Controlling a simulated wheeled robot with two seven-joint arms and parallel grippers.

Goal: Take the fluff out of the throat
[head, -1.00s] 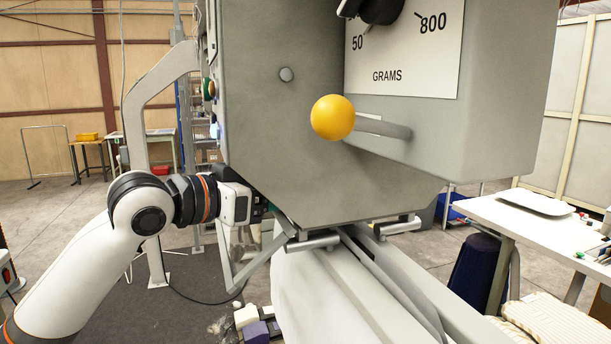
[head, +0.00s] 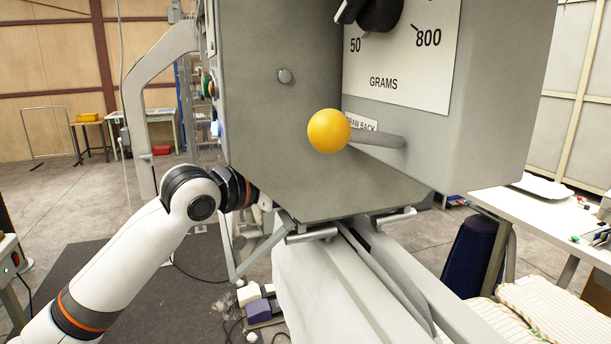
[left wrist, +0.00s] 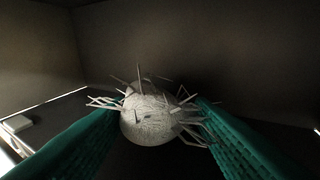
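The fluff (left wrist: 148,120) is a pale, roundish clump with stiff strands sticking out. It shows in the left wrist view inside a dark, grey-walled space (left wrist: 190,45), which looks like the throat. The teal fingers of my left gripper (left wrist: 160,110) stand apart on either side of the fluff. The left fingertip overlaps its edge, and a small gap shows on the right, with strands crossing to that finger. In the head view the left gripper is hidden behind the grey machine (head: 290,180). My right gripper is not in view.
A lever with a yellow knob (head: 328,130) juts from the machine's front, below a grams dial plate (head: 400,75). Pale cloth (head: 300,285) hangs beneath. A white table (head: 540,215) stands at right. Small boxes (head: 258,310) lie below the arm.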

